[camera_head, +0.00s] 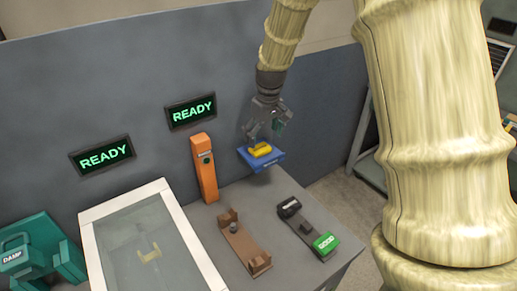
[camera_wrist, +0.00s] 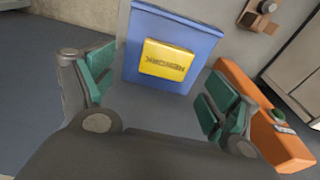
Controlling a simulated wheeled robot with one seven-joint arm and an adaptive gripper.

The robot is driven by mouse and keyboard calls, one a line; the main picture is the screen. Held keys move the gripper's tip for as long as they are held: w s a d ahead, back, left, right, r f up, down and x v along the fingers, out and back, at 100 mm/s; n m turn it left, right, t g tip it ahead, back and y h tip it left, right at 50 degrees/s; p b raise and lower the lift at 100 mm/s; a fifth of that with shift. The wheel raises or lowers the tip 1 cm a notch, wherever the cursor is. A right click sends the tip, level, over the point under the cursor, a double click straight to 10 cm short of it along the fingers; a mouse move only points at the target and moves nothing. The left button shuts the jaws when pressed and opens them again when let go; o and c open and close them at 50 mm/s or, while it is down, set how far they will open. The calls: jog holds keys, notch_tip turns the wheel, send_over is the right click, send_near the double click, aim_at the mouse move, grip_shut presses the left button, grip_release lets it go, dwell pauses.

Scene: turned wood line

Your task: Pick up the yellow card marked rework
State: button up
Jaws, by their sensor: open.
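The yellow card (camera_wrist: 166,60) marked REWORK lies on a blue tray (camera_wrist: 205,40). In the wrist view its lettering appears upside down. The yellow card also shows in the head view (camera_head: 260,150), on the blue tray (camera_head: 268,162) at the back of the bench, partly overlapped by my gripper. My gripper (camera_head: 264,138) is above the card, pointing down. In the wrist view my gripper (camera_wrist: 152,92) has its teal-padded fingers wide apart, with nothing between the pads. The card appears just beyond them; I cannot tell the exact gap.
An orange post (camera_head: 204,168) stands left of the tray. A brown fixture (camera_head: 243,245) and a dark fixture with a green GOOD card (camera_head: 325,243) are in front. A white-framed glass-topped box (camera_head: 185,215) is at left. The grey wall (camera_head: 140,90) is close behind.

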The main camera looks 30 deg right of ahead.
aim_at(260, 148)
jog(key=shift+s+a+p, duration=0.15)
jog(key=shift+s+p, duration=0.35)
jog(key=f, duration=0.1)
jog(key=w+f+p, duration=0.1)
jog(key=f, duration=0.1)
jog(key=shift+w+a, duration=0.25)
jog(key=shift+a, duration=0.05)
jog(key=shift+w+f+p, duration=0.1)
jog(key=shift+f+p, duration=0.2)
jog(key=shift+f, duration=0.1)
jog(key=shift+s+f, duration=0.15)
jog(key=shift+s, duration=0.1)
jog(key=shift+w+f, duration=0.1)
jog(key=shift+f, duration=0.05)
jog(key=c, duration=0.9)
